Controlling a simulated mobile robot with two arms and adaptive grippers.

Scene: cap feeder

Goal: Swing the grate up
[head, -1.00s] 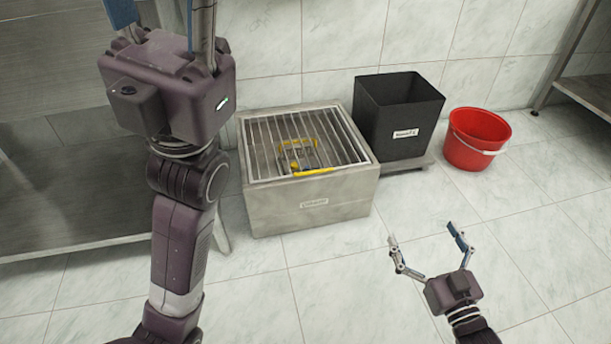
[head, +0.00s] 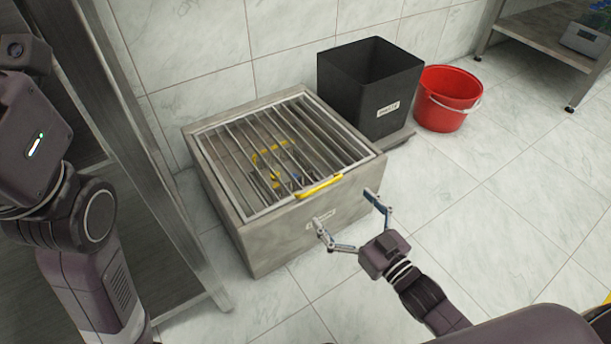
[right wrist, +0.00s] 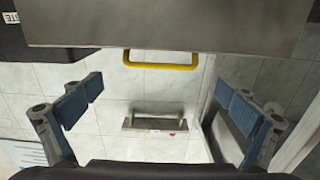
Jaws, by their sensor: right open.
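The grate (head: 268,211) lies flat over the top of a grey metal box (head: 232,212). A yellow handle (head: 320,187) sits at the grate's front edge; it also shows in the right wrist view (right wrist: 160,66), midway between the fingers and beyond them. My right gripper (head: 347,207) is open and empty, in front of the box and near the handle, apart from it. My left arm is at the left of the head view, and its gripper is out of frame.
A black bin (head: 352,100) with a label stands on a low base right of the box. A red bucket (head: 447,100) stands beyond it. A metal table is at left, a shelf (head: 545,35) at upper right. Yellow and dark items lie under the grate. Floor at right is clear.

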